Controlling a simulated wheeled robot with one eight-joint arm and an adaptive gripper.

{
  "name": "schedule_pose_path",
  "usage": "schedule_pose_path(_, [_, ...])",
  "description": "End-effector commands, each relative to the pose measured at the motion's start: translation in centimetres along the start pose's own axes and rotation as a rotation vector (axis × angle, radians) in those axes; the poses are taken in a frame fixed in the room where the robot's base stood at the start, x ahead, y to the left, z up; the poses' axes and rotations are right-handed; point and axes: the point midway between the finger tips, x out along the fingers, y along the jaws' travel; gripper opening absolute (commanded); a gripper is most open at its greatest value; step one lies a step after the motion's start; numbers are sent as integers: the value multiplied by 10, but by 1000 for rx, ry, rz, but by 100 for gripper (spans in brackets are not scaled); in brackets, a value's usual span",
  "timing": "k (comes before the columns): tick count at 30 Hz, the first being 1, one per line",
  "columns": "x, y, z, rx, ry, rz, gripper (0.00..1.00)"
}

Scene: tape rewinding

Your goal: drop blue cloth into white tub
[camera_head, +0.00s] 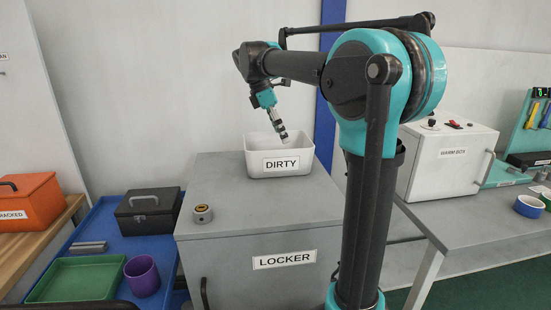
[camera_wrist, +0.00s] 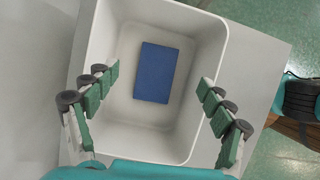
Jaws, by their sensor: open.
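The white tub (camera_head: 280,157) labelled DIRTY stands on top of the grey locker, and it fills most of the wrist view (camera_wrist: 215,42). The blue cloth (camera_wrist: 155,72) lies flat on the tub's floor, a rectangle apart from the side walls; the tub wall hides it in the head view. My gripper (camera_head: 284,138) points down over the tub. In the wrist view my gripper (camera_wrist: 160,88) is open and empty, its green-padded fingers wide apart on either side of the cloth.
A tape roll (camera_head: 203,213) sits on the locker (camera_head: 225,237) to the left of the tub. A blue table (camera_head: 100,230) holds a dark cash box (camera_head: 148,210), green tray (camera_head: 78,278) and purple cup (camera_head: 142,275).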

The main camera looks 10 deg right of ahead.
Motion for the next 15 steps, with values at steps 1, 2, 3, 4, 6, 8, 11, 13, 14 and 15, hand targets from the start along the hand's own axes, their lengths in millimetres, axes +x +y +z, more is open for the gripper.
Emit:
schedule_pose_path(1, [0,0,0,0,0,0,82])
schedule_pose_path(2, [0,0,0,0,0,0,82])
schedule_pose_path(3, [-1,0,0,0,0,0,82])
schedule_pose_path(4, [-2,0,0,0,0,0,82])
schedule_pose_path(6, [-6,0,0,-1,0,0,82])
schedule_pose_path(8, [-13,0,0,-1,0,0,82])
schedule_pose_path(11, [-30,0,0,-2,0,1,82])
schedule_pose_path(13, [-44,1,-1,-2,0,1,82])
schedule_pose_path(14, [-51,0,0,-2,0,1,82])
schedule_pose_path(15, [-59,0,0,-2,0,1,82])
